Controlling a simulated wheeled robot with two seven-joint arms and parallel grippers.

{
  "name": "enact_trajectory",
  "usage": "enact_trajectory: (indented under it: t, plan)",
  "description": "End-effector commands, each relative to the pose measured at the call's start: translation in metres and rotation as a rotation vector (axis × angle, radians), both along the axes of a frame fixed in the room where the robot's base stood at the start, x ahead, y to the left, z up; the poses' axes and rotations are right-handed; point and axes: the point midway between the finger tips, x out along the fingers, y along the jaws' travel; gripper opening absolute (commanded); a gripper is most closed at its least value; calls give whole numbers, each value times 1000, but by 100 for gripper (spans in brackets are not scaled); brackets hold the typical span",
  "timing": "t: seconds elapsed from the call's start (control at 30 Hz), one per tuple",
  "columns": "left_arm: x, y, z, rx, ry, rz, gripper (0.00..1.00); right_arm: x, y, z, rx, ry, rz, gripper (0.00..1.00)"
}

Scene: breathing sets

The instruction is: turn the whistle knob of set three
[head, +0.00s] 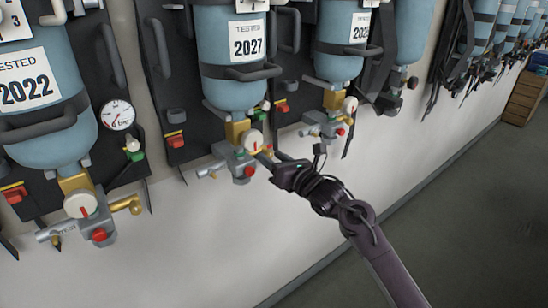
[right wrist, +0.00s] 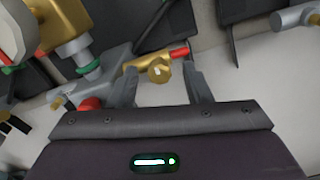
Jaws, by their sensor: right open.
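The breathing set with the 2027 label (head: 247,40) hangs on the wall in the middle of the head view; I cannot read its set number. Its grey valve block carries a white round knob (head: 252,140) and a red button (head: 249,171). At the block's right side a brass fitting shows in the right wrist view, with a round brass knob (right wrist: 160,70) and a red end (right wrist: 181,53). My right gripper (head: 268,157) is open beside this block. Its two fingers stand either side of the brass knob in the wrist view; contact is unclear. My left gripper is out of view.
The set labelled 2022 (head: 28,80) hangs at the left with a gauge (head: 117,115). Another set (head: 346,30) hangs to the right, close to my right arm. More sets line the wall beyond. A wooden cabinet (head: 525,98) stands far right. The floor is clear.

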Motion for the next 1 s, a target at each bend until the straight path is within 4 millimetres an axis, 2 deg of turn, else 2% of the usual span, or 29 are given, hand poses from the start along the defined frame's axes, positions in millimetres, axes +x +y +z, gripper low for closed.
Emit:
enact_trajectory:
  t: [0.1, 0.43, 0.77, 1.0]
  plan:
    - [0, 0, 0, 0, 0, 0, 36, 0, 0, 0, 0, 0, 0, 43]
    - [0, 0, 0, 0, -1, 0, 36, 0, 0, 0, 1, 1, -1, 0]
    - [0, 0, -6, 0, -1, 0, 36, 0, -1, -2, 36, 28, -1, 0]
    - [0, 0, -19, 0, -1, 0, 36, 0, -1, -3, 154, 113, 0, 0]
